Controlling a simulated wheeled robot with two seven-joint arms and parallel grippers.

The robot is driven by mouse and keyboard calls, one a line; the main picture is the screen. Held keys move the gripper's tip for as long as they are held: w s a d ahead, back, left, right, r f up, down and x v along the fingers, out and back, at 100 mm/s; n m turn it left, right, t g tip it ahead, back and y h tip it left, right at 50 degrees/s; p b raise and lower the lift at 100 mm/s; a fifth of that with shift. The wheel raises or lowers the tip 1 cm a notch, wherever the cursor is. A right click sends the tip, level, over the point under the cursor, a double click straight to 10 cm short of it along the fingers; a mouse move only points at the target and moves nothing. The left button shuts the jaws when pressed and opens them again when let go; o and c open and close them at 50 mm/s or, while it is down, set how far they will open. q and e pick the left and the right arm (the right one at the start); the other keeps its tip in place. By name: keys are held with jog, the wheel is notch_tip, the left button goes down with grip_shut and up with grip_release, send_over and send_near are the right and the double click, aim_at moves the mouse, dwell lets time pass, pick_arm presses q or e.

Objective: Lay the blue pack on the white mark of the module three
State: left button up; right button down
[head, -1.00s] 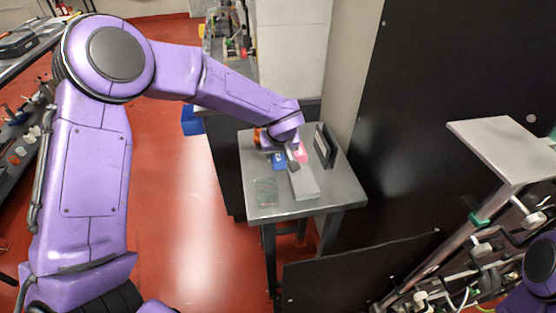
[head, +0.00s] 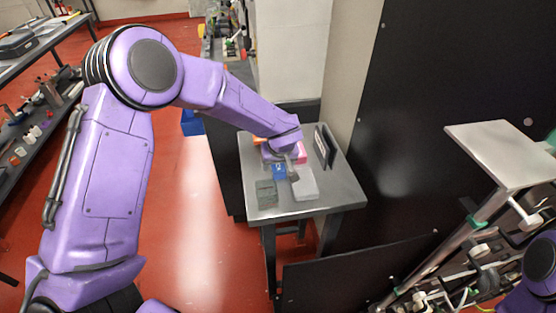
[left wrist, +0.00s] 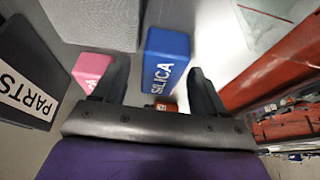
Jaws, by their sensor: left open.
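The blue pack (head: 279,172) lies on the small grey table (head: 318,206), partly behind my left gripper in the head view. In the left wrist view the blue pack (left wrist: 167,58) carries the white word SILICA. My left gripper (head: 291,167) is open over the table. In the wrist view its two fingers (left wrist: 160,85) stand apart, with the blue pack showing between and beyond them. I see no hold on it. I cannot make out a module three or its white mark. My right gripper is out of view.
A pink pack (left wrist: 90,70) and a black PARTS sign (left wrist: 28,75) are left of the fingers in the wrist view. A black panel (head: 450,110) rises at right.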

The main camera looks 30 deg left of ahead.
pick_arm(q)
jog(key=v, duration=1.2)
jog(key=shift+b, duration=0.35)
